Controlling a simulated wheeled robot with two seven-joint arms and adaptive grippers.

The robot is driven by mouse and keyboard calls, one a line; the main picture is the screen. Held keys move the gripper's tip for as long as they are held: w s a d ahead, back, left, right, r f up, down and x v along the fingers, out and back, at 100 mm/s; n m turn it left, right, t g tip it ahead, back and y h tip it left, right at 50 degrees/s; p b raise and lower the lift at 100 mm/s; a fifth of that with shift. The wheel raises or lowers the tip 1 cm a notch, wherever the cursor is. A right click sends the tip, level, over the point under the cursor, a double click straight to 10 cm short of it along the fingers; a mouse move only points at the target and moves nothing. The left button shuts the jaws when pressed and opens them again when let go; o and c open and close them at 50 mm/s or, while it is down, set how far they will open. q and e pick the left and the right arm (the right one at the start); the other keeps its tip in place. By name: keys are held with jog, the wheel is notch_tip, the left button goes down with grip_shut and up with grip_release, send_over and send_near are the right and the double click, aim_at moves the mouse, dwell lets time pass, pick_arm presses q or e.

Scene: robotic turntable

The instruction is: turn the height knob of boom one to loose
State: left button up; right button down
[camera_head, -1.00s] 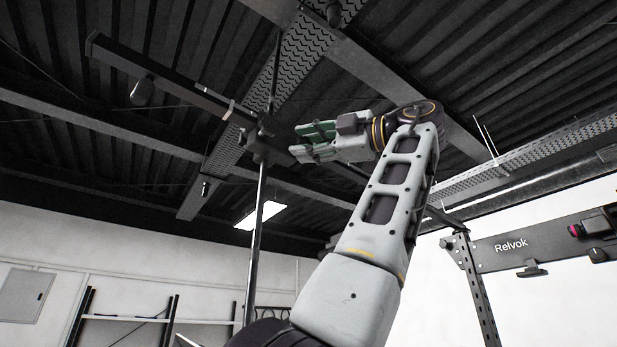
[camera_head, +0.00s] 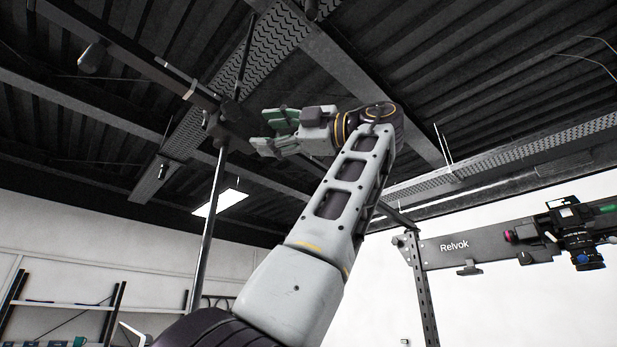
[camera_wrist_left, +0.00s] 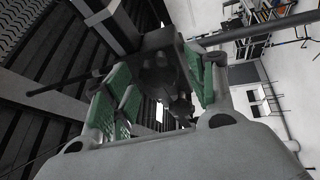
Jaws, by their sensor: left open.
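A boom stand has an upright pole (camera_head: 208,235) and a dark boom arm (camera_head: 140,55) running to the upper left. A dark clamp (camera_head: 222,120) joins them at the top of the pole. My left gripper (camera_head: 270,132) is open just right of the clamp, its green-padded fingers pointing at it. In the left wrist view the dark clamp and knob-like parts (camera_wrist_left: 165,75) appear between the spread fingers. I cannot tell which part is the height knob, how it is turned, or whether a finger touches it. My right gripper is out of view.
A rail marked Relvok (camera_head: 455,247) carrying a camera (camera_head: 578,238) is at the right. Shelving (camera_head: 60,305) stands at lower left by the wall. Steel beams and a lit ceiling panel (camera_head: 219,203) are overhead. My left arm fills the middle.

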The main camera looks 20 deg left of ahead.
pick_arm(q)
jog(key=shift+m+t+y, duration=0.5)
jog(key=shift+m+t, duration=0.2)
jog(key=shift+m, duration=1.2)
jog(key=shift+s+m+t+y, duration=0.15)
jog(key=shift+m+t, duration=0.5)
jog(key=shift+m, duration=0.65)
jog(key=shift+w+m+t+y, duration=0.1)
jog(key=shift+m+t, duration=0.6)
jog(key=shift+m, duration=0.6)
jog(key=shift+s+m+t+y, duration=0.15)
jog(key=shift+m+t, duration=0.5)
jog(key=shift+m, duration=0.65)
jog(key=shift+w+m+t+h, duration=0.1)
jog(key=shift+m+t+h, duration=0.1)
jog(key=shift+m+t, duration=1.05)
jog(key=shift+m+t+h, duration=0.2)
jog(key=shift+m+t, duration=0.45)
jog(key=shift+m, duration=1.2)
jog(key=shift+r+m+t+h, duration=0.1)
jog(key=shift+m+t+h, duration=0.55)
jog(key=shift+m, duration=0.9)
jog(key=shift+m+t+h, duration=0.25)
jog(key=shift+m+t, duration=0.7)
jog(key=shift+m, duration=0.6)
